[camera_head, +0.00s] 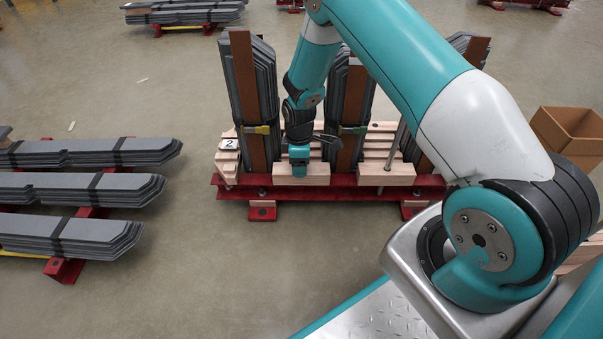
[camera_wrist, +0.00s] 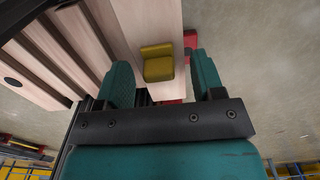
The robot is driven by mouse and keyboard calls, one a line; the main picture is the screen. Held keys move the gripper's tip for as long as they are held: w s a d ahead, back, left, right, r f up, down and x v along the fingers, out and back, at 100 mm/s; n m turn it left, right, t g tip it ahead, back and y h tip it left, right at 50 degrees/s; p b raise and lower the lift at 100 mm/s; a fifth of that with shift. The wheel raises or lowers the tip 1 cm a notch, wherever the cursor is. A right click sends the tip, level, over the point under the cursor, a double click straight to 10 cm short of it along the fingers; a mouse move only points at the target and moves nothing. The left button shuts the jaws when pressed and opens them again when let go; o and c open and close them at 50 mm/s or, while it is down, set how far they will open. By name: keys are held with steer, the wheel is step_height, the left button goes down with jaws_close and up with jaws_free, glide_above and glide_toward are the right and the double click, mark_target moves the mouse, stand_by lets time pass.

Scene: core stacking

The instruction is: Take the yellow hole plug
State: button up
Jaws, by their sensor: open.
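The yellow hole plug (camera_wrist: 157,63) shows in the wrist view, set at the face of a pale wooden block. My gripper (camera_wrist: 160,80) is open, with one teal finger on each side of the plug and visible gaps between the fingers and the plug. The plug cannot be seen in the head view; my gripper and arm are over that spot.
Stacks of grey sheets (camera_head: 248,80) stand upright behind the block, close to my arm. The red stand (camera_head: 340,190) runs below. Flat grey stacks (camera_head: 75,190) lie at left. A cardboard box (camera_head: 570,130) is at right. The floor in front is clear.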

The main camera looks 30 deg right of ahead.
steer(key=c, duration=1)
